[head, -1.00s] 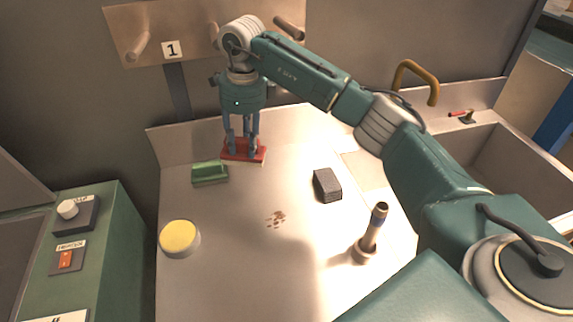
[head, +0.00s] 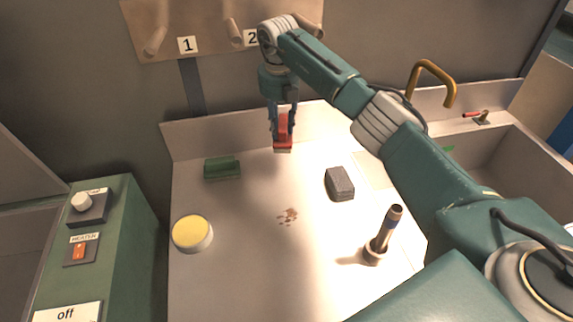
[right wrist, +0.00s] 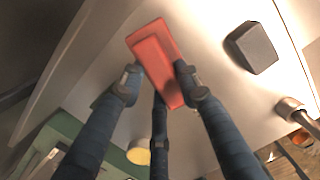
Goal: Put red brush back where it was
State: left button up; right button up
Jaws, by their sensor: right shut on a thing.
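The red brush (head: 284,128) is a red block with a pale underside, near the back wall of the counter. My right gripper (head: 283,122) is shut on it from above. The brush points end-on toward the head camera; I cannot tell how far it is above the counter. In the right wrist view the red brush (right wrist: 156,58) lies between the fingers of my right gripper (right wrist: 158,82). A green brush (head: 222,168) rests on the counter to its left. My left gripper is not in view.
A dark grey block (head: 340,183), a yellow-topped round tub (head: 192,234) and an upright handled tool (head: 384,235) stand on the counter (head: 240,275). A brown stain (head: 288,216) marks its middle. Pegs (head: 157,40) stick out behind, and a sink (head: 510,165) lies right.

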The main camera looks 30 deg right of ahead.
jog(key=shift+w+d+f+m, duration=0.1)
jog(key=shift+d+m, duration=0.15)
jog(key=shift+m, duration=0.25)
jog(key=shift+d+f, duration=0.1)
jog(key=shift+f, duration=0.15)
notch_tip(320, 180, down, 5)
jog(key=shift+f+p, duration=0.2)
jog(key=shift+p, duration=1)
notch_tip(320, 180, down, 4)
jog(key=shift+r+p, duration=0.1)
jog(key=shift+p, duration=0.4)
jog(key=shift+f, duration=0.25)
jog(key=shift+f+b, duration=0.25)
jog(key=shift+b, duration=0.05)
jog(key=o, duration=1)
jog(key=shift+r, duration=0.1)
